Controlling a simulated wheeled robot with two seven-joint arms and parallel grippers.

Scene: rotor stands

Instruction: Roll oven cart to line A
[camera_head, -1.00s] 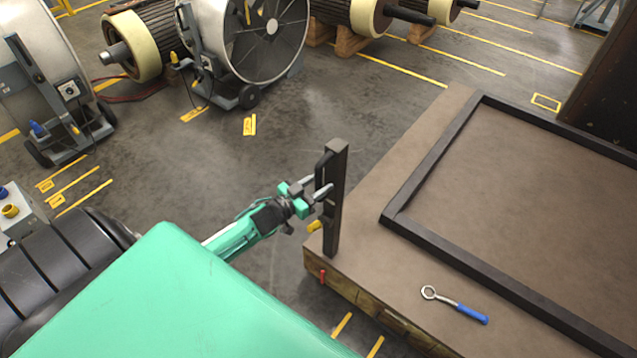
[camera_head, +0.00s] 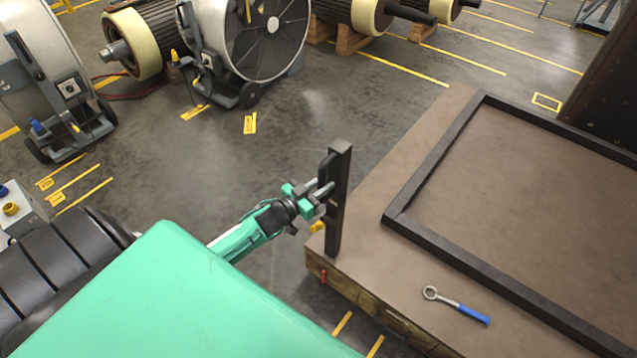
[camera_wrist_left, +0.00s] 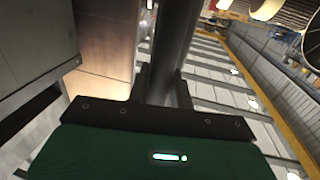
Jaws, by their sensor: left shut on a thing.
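The cart (camera_head: 412,152) is a low, wide platform with a brown top and wooden sides, at the right in the head view. A dark upright post (camera_head: 335,225) with a black handle (camera_head: 324,167) stands at its near left corner. My left gripper (camera_head: 322,192) is shut on this handle, left of the post. In the left wrist view a dark bar (camera_wrist_left: 173,50) runs up between the fingers. My right gripper is not in view. No marking readable as line A shows.
A black rectangular frame (camera_head: 408,183) and a blue-handled wrench (camera_head: 460,306) lie on the cart top. A tall dark block (camera_head: 605,85) stands at the far right. Large drum fans (camera_head: 265,35) and rotors on wooden stands (camera_head: 352,38) line the back. Grey floor between is clear.

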